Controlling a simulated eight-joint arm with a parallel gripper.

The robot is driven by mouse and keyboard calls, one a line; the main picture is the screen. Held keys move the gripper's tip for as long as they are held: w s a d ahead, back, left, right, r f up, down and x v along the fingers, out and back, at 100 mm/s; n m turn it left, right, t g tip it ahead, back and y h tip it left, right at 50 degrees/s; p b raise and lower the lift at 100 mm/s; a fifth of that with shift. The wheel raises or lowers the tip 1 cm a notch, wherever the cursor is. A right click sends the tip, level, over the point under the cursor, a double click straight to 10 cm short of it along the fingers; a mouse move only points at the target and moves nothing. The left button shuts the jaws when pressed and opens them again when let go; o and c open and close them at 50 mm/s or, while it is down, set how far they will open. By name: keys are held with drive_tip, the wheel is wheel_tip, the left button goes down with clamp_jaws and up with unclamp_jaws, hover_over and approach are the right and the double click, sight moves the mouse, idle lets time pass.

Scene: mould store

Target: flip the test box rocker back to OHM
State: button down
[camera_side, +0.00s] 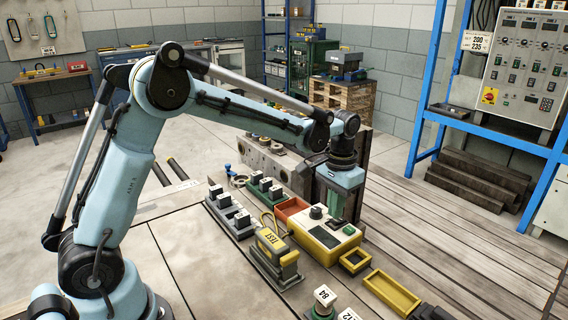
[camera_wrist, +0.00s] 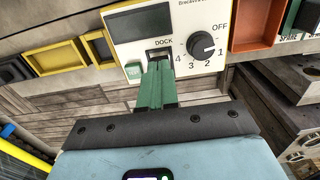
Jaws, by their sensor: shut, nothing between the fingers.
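The test box, a cream panel in a yellow case (camera_side: 301,236), stands on the bench under my gripper in the side view. In the wrist view its panel (camera_wrist: 190,20) shows a black knob (camera_wrist: 203,45) marked OFF and 1 to 4, a dark display (camera_wrist: 141,22), a green square (camera_wrist: 133,71) and a dark slot (camera_wrist: 159,51) marked DOCK. My gripper (camera_wrist: 157,70) has its green fingers together and empty, pointing at the DOCK end of the panel; whether they touch it I cannot tell. I cannot make out a rocker or an OHM marking; the fingers hide part of the panel.
An orange tray (camera_side: 282,214) adjoins the box; two yellow trays (camera_side: 341,265) (camera_side: 369,287) lie to its right. A yellow piece labelled TEST (camera_side: 272,240) sits in a grey stand to its left. Racks of black-and-white blocks (camera_side: 229,224) stand farther left. A large metal mould (camera_side: 375,150) stands behind.

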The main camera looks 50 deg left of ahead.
drive_tip(key=shift+f, duration=0.7)
idle(0.4)
drive_tip(key=shift+r, duration=3.5)
drive_tip(key=shift+s+r, duration=0.1)
drive_tip(key=shift+s, duration=0.05)
drive_tip(key=shift+s+a+r+t, duration=0.15)
drive_tip(key=shift+s+t, duration=1.05)
drive_tip(key=shift+s, duration=1.6)
drive_tip(key=shift+s+a+t, duration=0.2)
drive_tip(key=shift+s+t, duration=1)
drive_tip(key=shift+s, duration=1.65)
drive_tip(key=shift+s+a+r+t, duration=0.15)
drive_tip(key=shift+s+t, duration=1.05)
drive_tip(key=shift+s, duration=1.6)
